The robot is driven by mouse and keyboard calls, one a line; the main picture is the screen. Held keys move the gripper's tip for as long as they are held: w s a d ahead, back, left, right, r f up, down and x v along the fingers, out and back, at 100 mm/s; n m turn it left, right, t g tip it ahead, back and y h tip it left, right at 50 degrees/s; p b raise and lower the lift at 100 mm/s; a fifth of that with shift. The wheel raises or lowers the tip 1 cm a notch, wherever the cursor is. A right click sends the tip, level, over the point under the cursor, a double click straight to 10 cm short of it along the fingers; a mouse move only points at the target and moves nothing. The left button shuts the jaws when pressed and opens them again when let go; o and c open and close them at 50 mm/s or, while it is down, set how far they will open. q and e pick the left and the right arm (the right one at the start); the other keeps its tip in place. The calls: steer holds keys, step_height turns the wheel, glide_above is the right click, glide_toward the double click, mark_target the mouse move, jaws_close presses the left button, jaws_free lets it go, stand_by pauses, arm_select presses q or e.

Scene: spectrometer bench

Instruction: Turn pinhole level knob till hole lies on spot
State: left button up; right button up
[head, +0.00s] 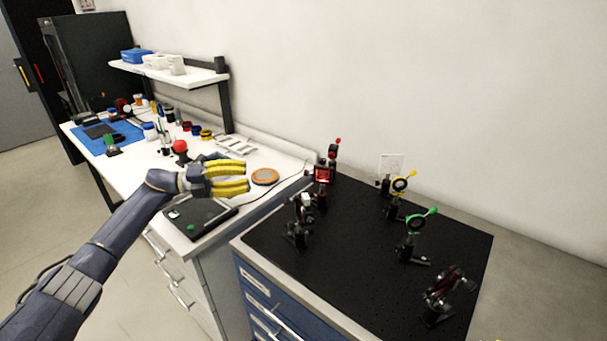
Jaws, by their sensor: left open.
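On the black optical breadboard (340,262) stand several small post mounts. One has a yellow ring and lever (400,184), one a green ring and lever (416,222). A red-lit mount (323,174) with a red-tipped part is at the back left. A dark mount (299,222) stands at the left, and a dark reddish mount (445,294) at the front right. I cannot tell which part is the pinhole or its level knob; no hole or spot is readable. My left gripper (246,178) is open and empty over the white bench, left of the breadboard, touching no mount.
The white bench (138,185) holds a dark flat device (200,217), an orange-rimmed disc (265,176), a red ball-topped item (181,147) and small jars. A shelf (170,72) stands behind. The breadboard's middle is clear. A yellow sliver shows at the bottom edge, unidentified.

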arm_select(q)
steer(key=n, duration=0.1)
glide_toward(306, 173)
steer(key=w+d, duration=0.1)
steer(key=d, duration=0.8)
steer(key=shift+w+d, duration=0.2)
steer(key=shift+w, duration=0.1)
steer(key=shift+f, duration=0.15)
steer(key=shift+c, duration=0.6)
